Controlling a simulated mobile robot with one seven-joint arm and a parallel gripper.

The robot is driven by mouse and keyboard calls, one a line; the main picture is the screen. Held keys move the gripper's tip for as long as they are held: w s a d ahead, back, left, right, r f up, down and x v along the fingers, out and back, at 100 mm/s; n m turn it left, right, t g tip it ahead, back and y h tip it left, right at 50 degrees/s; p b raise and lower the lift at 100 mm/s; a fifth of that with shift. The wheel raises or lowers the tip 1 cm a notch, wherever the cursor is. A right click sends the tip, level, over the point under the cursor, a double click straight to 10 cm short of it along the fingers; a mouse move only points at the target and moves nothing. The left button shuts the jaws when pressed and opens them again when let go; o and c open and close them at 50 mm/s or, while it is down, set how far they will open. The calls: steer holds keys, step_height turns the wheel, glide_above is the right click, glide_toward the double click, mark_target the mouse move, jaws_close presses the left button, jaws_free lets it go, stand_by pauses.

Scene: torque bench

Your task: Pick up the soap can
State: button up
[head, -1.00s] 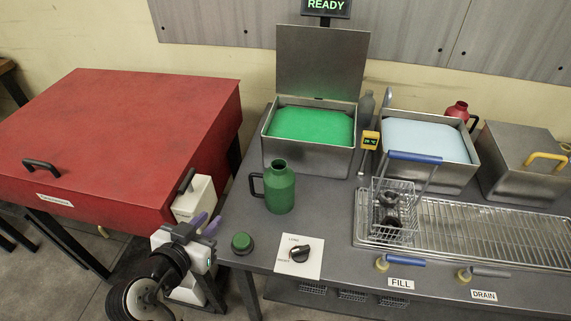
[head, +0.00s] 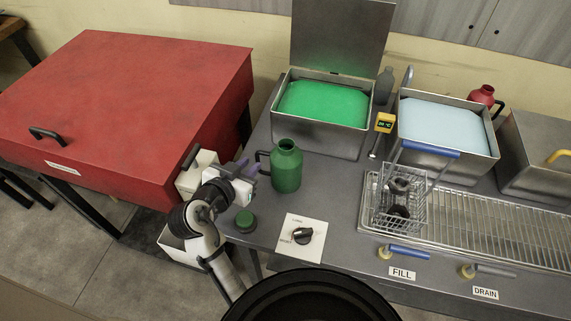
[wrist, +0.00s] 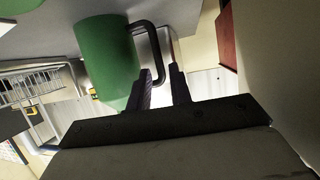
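A green can (head: 287,167) with a dark loop handle stands upright on the grey bench, its handle facing left. No soap label is readable on it. In the wrist view the green can (wrist: 105,62) is close on the left, with its handle (wrist: 157,45) toward the middle. My gripper (head: 252,167) is just left of the can at handle height. In the wrist view my gripper (wrist: 161,72) has its two fingers apart, and the handle's outer bar appears between them. I cannot tell whether either finger touches the handle.
A green button (head: 245,220) and a dial plate (head: 300,247) lie in front of the can. A basin of green liquid (head: 322,104) stands behind it. A large red cabinet (head: 130,110) and a white container (head: 197,172) are left of my arm.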

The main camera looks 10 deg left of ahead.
mark_target(257, 160)
steer(key=p+x, duration=0.1)
steer(key=x, duration=0.4)
steer(key=shift+d+p, duration=0.1)
steer(key=shift+p, duration=0.3)
jaws_close()
stand_by(1.0)
